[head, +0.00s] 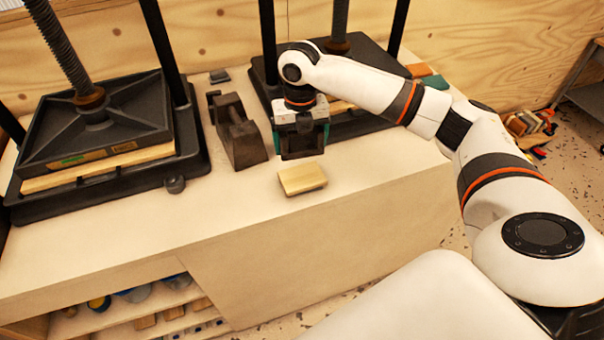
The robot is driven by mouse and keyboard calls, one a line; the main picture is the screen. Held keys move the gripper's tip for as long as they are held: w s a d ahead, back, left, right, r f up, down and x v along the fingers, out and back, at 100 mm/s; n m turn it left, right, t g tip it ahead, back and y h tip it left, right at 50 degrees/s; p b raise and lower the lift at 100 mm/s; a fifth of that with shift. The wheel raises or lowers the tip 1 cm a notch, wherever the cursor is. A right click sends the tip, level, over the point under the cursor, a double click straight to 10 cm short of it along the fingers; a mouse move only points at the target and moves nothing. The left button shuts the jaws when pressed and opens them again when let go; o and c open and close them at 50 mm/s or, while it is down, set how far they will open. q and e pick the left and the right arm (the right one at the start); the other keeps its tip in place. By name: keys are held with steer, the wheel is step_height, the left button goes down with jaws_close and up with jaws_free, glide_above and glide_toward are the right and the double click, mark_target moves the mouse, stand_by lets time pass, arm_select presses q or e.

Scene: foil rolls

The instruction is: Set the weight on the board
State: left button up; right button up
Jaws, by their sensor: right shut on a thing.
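My right gripper (301,130) points down over the bench and is shut on a dark metal block, which looks like the weight (300,147). The jaws hide its upper part. A small pale wooden board (302,178) lies flat on the bench, in front of the gripper and a little lower in the picture. I cannot tell how far the weight is above the bench. A second dark weight with a handle bar (240,143) stands on the bench to the left of the gripper. My left gripper is out of view.
A black screw press (95,125) stands at the left with a wooden board in it. Another press (350,58) stands behind my right arm. The bench top (225,200) is clear at the front. A shelf below holds jars and blocks.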

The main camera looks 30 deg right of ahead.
mark_target(302, 176)
steer(key=shift+w+d+r+n, duration=0.2)
steer(key=shift+d+n, duration=0.1)
steer(key=shift+n, duration=0.3)
steer(key=shift+f, duration=0.2)
step_height(302, 176, down, 8)
steer(key=shift+f+p, duration=0.2)
steer(key=shift+p, duration=0.9)
steer(key=shift+w+f, duration=0.1)
steer(key=shift+f, duration=0.5)
steer(key=o, duration=1.6)
steer(key=shift+s+f, duration=0.2)
steer(key=shift+o, duration=0.2)
step_height(302, 176, up, 12)
steer(key=b, duration=0.2)
steer(key=shift+r+b, duration=0.2)
steer(key=shift+b, duration=0.15)
